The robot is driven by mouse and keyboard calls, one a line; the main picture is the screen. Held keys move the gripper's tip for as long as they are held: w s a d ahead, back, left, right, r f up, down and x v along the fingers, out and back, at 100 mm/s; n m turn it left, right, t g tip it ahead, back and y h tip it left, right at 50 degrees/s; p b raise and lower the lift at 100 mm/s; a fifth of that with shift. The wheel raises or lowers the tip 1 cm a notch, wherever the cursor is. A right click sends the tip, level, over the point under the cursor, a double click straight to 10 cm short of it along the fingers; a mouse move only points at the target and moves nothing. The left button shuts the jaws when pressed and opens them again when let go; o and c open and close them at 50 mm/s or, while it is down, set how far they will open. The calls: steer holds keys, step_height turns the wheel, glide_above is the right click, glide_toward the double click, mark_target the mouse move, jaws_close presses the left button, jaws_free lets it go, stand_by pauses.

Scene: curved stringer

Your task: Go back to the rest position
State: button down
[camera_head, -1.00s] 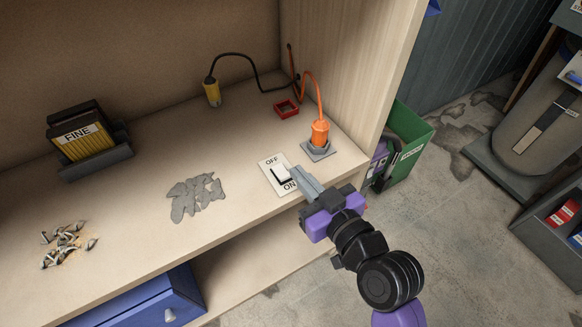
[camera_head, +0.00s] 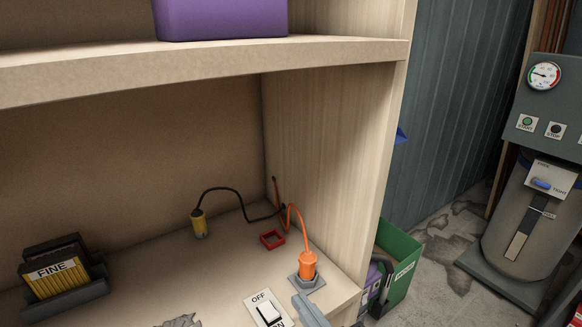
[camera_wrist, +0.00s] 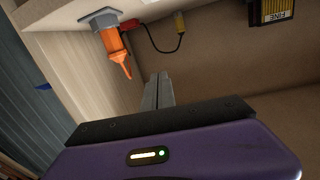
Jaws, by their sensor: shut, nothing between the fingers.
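My gripper (camera_head: 310,311) shows only at the bottom edge of the head view, right beside the ON/OFF switch (camera_head: 267,311). In the wrist view its grey fingers (camera_wrist: 157,91) are together with nothing between them. The switch is a white rocker on a plate marked OFF at the back and ON at the front; its lower part is cut off by the picture edge. The rest of my arm is out of the head view.
An orange plug (camera_head: 308,265) stands in a grey socket behind the gripper. An upper shelf (camera_head: 200,66) carries a purple box (camera_head: 220,18). A green bin (camera_head: 399,266) stands right.

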steer(key=s+d+f+m+t+h, duration=0.25)
steer(key=s+d+m+h, duration=0.3)
steer(key=s+d, duration=0.65)
steer(key=s+d+f+g+h, duration=0.1)
steer(key=s+d, duration=0.1)
steer(key=s, duration=0.8)
steer(key=s+d+f+g+h, duration=0.1)
steer(key=s+d+h, duration=0.1)
steer(key=s, duration=0.9)
steer(key=shift+s+d+f+g, duration=0.2)
steer(key=shift+d+f+g, duration=0.15)
steer(key=shift+d, duration=0.45)
